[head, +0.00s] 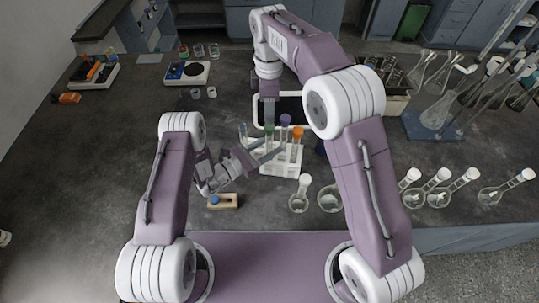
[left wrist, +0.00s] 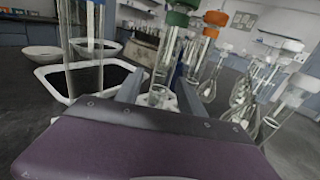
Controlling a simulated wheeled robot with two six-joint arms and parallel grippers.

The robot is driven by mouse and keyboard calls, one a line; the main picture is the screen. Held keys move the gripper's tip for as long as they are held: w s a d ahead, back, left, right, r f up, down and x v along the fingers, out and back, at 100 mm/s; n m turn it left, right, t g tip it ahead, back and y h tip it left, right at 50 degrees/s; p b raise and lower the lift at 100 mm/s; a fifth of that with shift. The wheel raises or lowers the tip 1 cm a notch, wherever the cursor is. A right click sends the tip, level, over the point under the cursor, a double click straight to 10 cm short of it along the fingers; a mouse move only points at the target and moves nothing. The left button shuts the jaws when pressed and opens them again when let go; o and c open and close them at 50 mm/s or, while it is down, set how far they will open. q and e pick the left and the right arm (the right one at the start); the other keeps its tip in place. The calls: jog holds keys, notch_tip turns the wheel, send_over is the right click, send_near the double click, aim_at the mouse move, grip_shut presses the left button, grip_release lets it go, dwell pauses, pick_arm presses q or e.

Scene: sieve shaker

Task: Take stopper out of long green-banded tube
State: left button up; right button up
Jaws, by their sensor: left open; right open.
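The long green-banded tube stands in the white rack (head: 280,170); its green stopper (head: 269,130) is in its top. The green stopper (left wrist: 178,19) also shows in the left wrist view, with the clear tube (left wrist: 164,60) below it. My left gripper (head: 268,152) is open at the rack, its fingers on either side of this tube; I cannot tell whether they touch it. My right gripper (head: 269,120) is open and points down just above the green stopper. Its fingertips are small and partly hard to make out.
Tubes with purple (head: 285,119), orange (head: 298,133) and blue (head: 243,128) tops stand close by. Flasks (head: 300,195) stand right of the rack. A white-rimmed dark tray (left wrist: 80,75) lies behind. A small wooden block (head: 224,202) lies in front. The left tabletop is mostly clear.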

pick_arm(q)
grip_shut()
dwell(1.4)
